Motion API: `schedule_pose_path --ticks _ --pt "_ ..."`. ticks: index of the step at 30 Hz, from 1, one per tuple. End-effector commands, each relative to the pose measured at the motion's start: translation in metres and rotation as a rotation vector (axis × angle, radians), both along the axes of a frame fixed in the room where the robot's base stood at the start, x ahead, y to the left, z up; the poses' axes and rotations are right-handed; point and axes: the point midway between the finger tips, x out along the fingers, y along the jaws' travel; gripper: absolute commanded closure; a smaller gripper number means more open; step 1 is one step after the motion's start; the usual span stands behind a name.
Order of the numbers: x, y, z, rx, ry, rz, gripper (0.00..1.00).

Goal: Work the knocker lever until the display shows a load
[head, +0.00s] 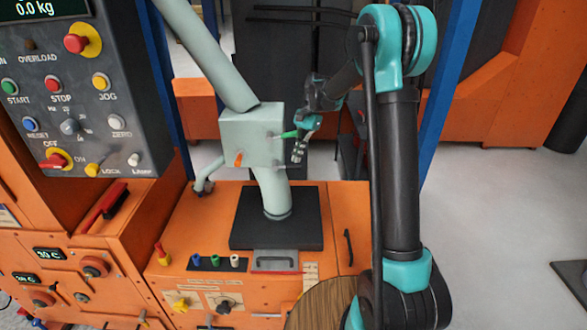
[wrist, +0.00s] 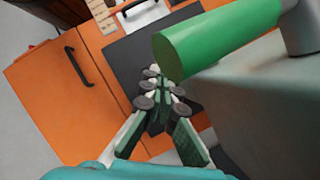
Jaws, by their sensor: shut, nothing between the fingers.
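A pale grey-green box (head: 252,135) sits in the chute above the orange cabinet. A lever with a green grip (head: 290,134) sticks out of its right side; in the wrist view the green grip (wrist: 205,42) is large and close. A small orange lever (head: 238,159) is on the box's front. No label shows which is the knocker lever. My gripper (head: 298,152) is just below and right of the green grip. In the wrist view my gripper (wrist: 160,88) is shut and empty, beside the grip; contact cannot be told. The display (head: 38,9) reads 0.0 kg.
A control panel (head: 85,95) with buttons and switches stands at the left. The orange cabinet (head: 190,235) carries a black plate (head: 242,232) under the chute, with small knobs in front. A blue post (head: 447,80) rises behind my arm. Grey floor is open at the right.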

Motion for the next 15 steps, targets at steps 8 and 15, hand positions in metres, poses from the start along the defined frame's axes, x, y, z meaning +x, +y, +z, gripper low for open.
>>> schedule_pose_path --ticks 8,15 --pt "-0.0044 0.0034 -0.0105 0.0 0.0 0.001 1.0" --pt "-0.0045 0.0033 -0.0106 0.0 0.0 0.001 1.0"
